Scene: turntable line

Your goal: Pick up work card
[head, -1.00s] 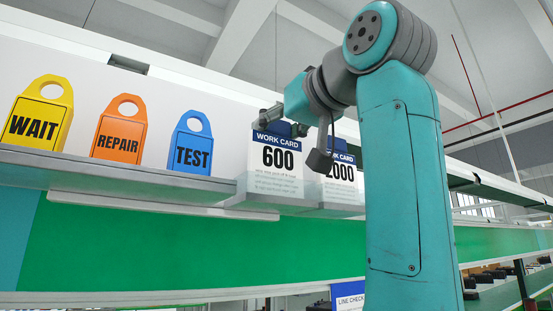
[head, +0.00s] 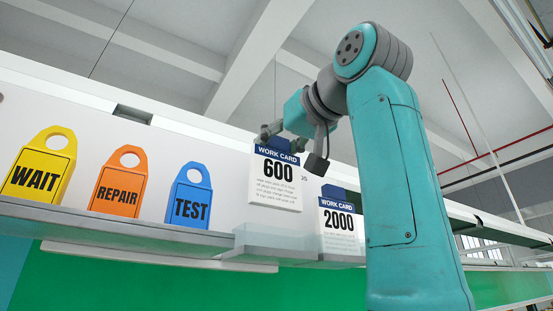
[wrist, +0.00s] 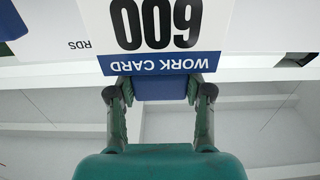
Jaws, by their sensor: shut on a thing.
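The work card marked 600 (head: 276,178) is white with a blue header band and a blue top tab. My gripper (head: 275,135) is shut on its top tab and holds it upright, raised above the clear holder (head: 270,243) on the shelf. In the wrist view the 600 card (wrist: 155,25) shows upside down, with the fingers of my gripper (wrist: 160,92) on both sides of the blue tab. A second work card marked 2000 (head: 338,225) stands in the clear holder to the right, partly behind my arm.
Yellow WAIT (head: 38,170), orange REPAIR (head: 118,182) and blue TEST (head: 189,198) tags stand along the shelf (head: 120,233) to the left. A white back panel (head: 210,150) rises close behind them.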

